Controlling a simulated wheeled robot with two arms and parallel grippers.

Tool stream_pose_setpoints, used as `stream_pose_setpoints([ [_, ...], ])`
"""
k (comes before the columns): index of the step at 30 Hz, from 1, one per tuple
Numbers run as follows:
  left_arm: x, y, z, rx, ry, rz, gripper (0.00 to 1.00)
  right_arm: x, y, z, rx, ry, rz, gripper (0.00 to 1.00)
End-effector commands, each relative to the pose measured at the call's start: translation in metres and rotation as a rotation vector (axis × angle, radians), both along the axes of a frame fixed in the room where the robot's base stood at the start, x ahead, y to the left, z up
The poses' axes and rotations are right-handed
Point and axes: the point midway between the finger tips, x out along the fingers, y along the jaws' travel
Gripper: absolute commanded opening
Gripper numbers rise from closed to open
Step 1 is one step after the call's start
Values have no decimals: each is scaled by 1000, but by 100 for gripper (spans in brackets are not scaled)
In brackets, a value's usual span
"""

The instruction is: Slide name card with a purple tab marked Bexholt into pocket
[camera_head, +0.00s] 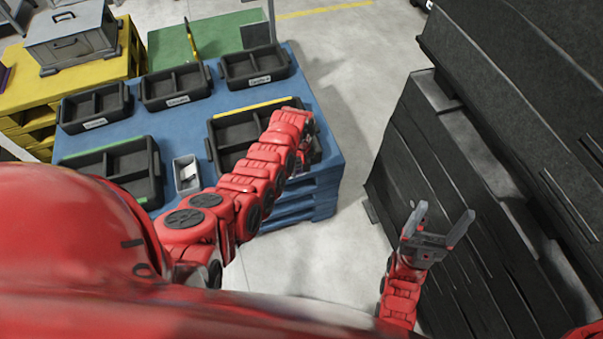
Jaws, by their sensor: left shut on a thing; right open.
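My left gripper (302,168) is over the right part of a black divided bin with a yellow strip (255,108) on the blue pallet.
The blue pallet (190,130) also bears a black bin with a green strip (110,150) and a small grey box (187,173). Dark stacked panels (430,150) stand to the right. A grey case (75,40) sits on a yellow pallet. Floor (350,110) between pallet and panels is clear.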

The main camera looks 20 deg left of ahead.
Motion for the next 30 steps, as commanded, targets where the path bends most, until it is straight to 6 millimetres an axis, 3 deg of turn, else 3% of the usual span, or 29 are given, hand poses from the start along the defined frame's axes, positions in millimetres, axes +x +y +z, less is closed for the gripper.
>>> stream_pose_setpoints([
  [30, 24, 16, -10, -1, 1, 0, 0, 0, 0, -43, 0, 0, 0, 78],
])
